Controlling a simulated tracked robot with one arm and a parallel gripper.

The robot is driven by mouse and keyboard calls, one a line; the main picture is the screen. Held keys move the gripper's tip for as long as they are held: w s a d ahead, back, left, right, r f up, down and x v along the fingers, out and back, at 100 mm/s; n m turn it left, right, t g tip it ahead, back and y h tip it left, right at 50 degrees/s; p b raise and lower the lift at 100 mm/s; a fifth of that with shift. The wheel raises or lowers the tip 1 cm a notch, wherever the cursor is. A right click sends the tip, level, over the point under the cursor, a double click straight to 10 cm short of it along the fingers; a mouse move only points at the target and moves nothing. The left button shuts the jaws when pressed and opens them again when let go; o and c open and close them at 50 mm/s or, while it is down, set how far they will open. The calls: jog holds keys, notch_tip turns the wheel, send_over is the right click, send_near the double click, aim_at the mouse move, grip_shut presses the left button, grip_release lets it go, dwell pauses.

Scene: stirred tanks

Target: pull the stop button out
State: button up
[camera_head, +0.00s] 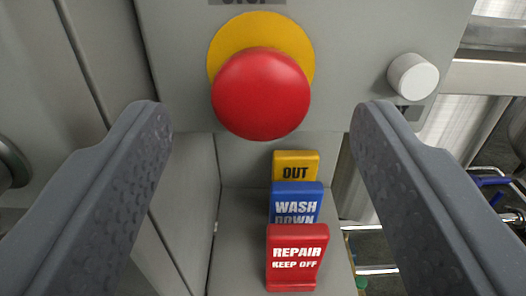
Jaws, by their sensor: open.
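The stop button (261,94) is a large red mushroom head on a yellow round collar (262,32), mounted on a grey panel. A partly cut-off label (247,2) sits above it. My gripper (257,120) is open, with one dark grey finger at the left and one at the right. The button shows between the fingertips, with a clear gap on both sides, and neither finger touches it. How far the fingertips are from the panel in depth is hard to tell. The button's stem is hidden behind its head.
A white round knob (412,77) is on the panel at the right, near my right finger. Below the panel, a yellow OUT sign (295,166), a blue WASH DOWN sign (296,203) and a red REPAIR KEEP OFF sign (297,256) stand in a row on a grey ledge (238,262).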

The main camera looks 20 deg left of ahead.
jog(key=p+v, duration=0.2)
jog(key=v, duration=1)
jog(key=shift+f, duration=0.15)
